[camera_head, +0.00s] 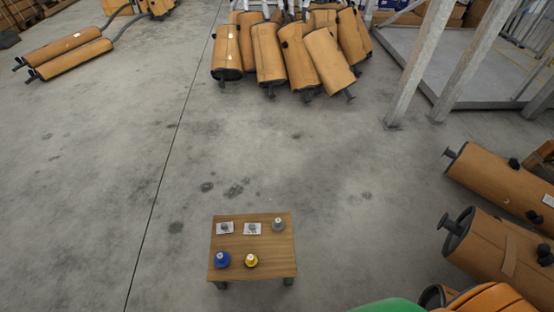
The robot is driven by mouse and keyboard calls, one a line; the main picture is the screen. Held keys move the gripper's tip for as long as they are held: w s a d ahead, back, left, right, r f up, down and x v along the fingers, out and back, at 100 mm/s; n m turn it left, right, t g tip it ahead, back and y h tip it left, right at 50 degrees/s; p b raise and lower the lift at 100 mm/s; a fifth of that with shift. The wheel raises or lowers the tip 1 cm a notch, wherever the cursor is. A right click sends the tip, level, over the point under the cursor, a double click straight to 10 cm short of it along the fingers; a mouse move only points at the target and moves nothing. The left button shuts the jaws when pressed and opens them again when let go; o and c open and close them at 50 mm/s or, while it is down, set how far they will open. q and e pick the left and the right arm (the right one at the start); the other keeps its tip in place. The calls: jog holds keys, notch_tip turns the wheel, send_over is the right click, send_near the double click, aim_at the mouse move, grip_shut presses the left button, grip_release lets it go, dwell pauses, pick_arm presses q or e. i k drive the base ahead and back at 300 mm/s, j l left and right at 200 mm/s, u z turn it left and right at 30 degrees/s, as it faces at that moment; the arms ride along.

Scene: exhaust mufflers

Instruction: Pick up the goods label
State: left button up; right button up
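Two small white cards, which look like labels, lie on a low wooden table (252,242) at the lower middle. One card (219,231) is at the table's back left and the other card (246,231) is at its back middle. Each has a small grey shape on it, too small to make out. I cannot tell which card is the goods label. Neither of my grippers is in view.
A grey knob-like item (278,225), a blue one (221,260) and a yellow one (251,261) also stand on the table. Brown mufflers lie at the back (268,54), left (70,58) and right (505,187). Metal posts (424,60) stand back right. Floor around the table is mostly clear.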

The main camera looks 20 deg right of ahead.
aim_at(223, 227)
jog(key=z, duration=4.6)
jog(key=u, duration=4.8)
jog(key=j+z, duration=0.5)
jog(key=j, duration=0.2)
jog(key=i+j+z, duration=0.2)
jog(key=j+z, duration=1.15)
jog(key=j, duration=0.2)
jog(key=j+z, duration=0.45)
jog(key=j, duration=0.15)
